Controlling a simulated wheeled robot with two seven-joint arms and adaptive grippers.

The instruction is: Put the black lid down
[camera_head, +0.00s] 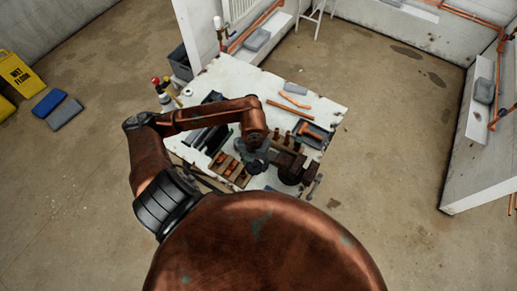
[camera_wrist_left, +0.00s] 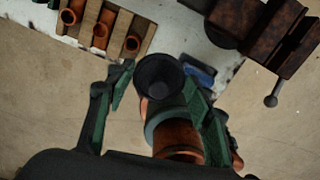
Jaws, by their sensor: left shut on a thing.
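The black lid (camera_wrist_left: 160,76) is a round, dark, hollow piece between the green fingers of my left gripper (camera_wrist_left: 158,100) in the left wrist view. The gripper is shut on it. In the head view my left gripper (camera_head: 257,160) hangs over the near part of the white worktable (camera_head: 228,76), between a wooden rack and a vise. The lid cannot be told apart from the gripper there. In the wrist view, bare floor and the table's near edge show around the lid. My right gripper does not show.
The wooden rack (camera_head: 229,169) with copper fittings is left of the gripper; the dark vise (camera_head: 292,166) is right. A grey tray (camera_head: 313,130) with a copper piece lies behind the vise. Copper pipes (camera_head: 290,107) lie farther back. The table's far left part is clear.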

